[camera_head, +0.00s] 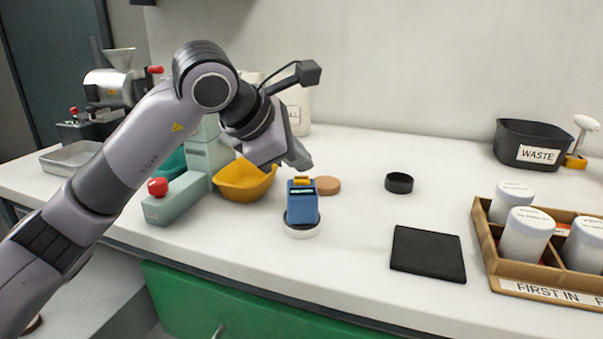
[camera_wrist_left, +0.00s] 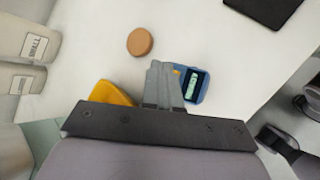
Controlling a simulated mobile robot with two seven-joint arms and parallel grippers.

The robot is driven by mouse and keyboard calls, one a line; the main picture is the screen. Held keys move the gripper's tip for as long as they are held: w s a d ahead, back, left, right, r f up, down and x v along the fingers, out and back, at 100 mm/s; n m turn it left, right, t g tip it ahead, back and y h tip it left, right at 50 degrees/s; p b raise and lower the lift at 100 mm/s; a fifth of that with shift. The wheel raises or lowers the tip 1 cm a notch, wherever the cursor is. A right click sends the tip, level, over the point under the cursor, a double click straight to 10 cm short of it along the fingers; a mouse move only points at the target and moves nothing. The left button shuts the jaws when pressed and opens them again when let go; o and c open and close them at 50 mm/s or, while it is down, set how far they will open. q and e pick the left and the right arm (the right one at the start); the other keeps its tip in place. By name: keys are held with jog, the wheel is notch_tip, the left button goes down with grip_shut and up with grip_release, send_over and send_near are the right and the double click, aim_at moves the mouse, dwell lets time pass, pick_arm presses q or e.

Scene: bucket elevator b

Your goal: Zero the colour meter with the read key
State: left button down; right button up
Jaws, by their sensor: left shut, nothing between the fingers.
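The colour meter (camera_head: 303,208) is a small blue upright unit with a dark display and a yellow key (camera_head: 302,181) on top. It stands on a round white piece (camera_head: 302,231) on the counter. In the left wrist view the meter (camera_wrist_left: 204,88) shows a lit pale-green display, too small to read. My left gripper (camera_head: 300,162) is shut and empty, its tips just above and behind the meter's top. In the left wrist view its fingers (camera_wrist_left: 163,80) overlap the meter's edge beside the yellow key (camera_wrist_left: 177,71); I cannot tell whether they touch.
A tan disc (camera_head: 327,186) lies just behind the meter; a black ring-shaped cap (camera_head: 399,183) and black mat (camera_head: 428,254) lie right. A yellow scoop-like bowl (camera_head: 244,182) and green device with red knob (camera_head: 172,203) stand left. A wooden jar rack (camera_head: 485,245) is far right.

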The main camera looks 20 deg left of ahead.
aim_at(297, 181)
pick_arm(q)
jog(key=shift+r, duration=0.3)
notch_tip(297, 181, up, 5)
jog(key=p, duration=0.4)
jog(key=shift+f, duration=0.1)
jog(key=shift+s, duration=0.1)
dwell(0.7)
